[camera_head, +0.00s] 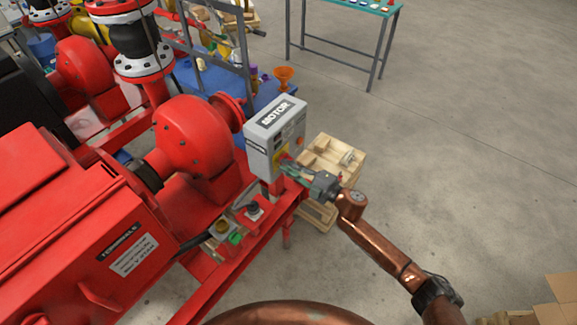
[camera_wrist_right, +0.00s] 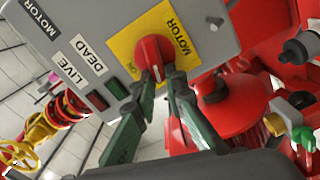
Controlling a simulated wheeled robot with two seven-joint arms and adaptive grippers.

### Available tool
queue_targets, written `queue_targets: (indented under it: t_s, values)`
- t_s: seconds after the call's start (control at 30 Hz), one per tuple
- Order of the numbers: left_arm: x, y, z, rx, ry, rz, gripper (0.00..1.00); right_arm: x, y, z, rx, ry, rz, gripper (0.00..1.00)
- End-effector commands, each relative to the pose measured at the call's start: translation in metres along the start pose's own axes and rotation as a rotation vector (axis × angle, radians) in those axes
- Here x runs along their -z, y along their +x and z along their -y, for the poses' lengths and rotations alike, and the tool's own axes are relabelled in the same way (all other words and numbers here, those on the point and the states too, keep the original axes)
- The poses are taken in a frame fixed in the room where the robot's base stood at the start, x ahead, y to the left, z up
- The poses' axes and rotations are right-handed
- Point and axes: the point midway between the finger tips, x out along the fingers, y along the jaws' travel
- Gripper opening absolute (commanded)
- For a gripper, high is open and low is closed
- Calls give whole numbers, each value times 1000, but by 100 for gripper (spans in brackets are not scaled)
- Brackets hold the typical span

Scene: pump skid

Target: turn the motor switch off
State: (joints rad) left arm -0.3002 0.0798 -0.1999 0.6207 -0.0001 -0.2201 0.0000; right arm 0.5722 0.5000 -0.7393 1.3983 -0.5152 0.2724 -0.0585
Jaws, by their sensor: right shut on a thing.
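The grey motor box (camera_head: 262,147), labelled MOTOR on top, stands at the edge of the red skid in the head view. In the right wrist view its face carries a yellow plate (camera_wrist_right: 178,24) with a red rotary switch knob (camera_wrist_right: 152,55). My right gripper (camera_head: 289,166) reaches the box face from the right. In the right wrist view its green fingers (camera_wrist_right: 160,84) are shut on the red knob's lower part. The knob's handle points roughly down toward the fingers there. My left gripper is not in view.
The red pump (camera_head: 192,135) is left of the box. A wooden crate (camera_head: 335,157) stands right behind my gripper. A teal table (camera_head: 350,5) is at the back. Open floor lies right.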

Motion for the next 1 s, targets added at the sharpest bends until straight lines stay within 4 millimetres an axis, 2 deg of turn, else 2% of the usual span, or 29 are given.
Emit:
queue_targets:
  t_s: [0.43,1.0]
  values:
    - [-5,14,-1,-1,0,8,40,-2,0,8,1,-260,0,0]
    - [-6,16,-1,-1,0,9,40,-2,0,9,1,-316,0,0]
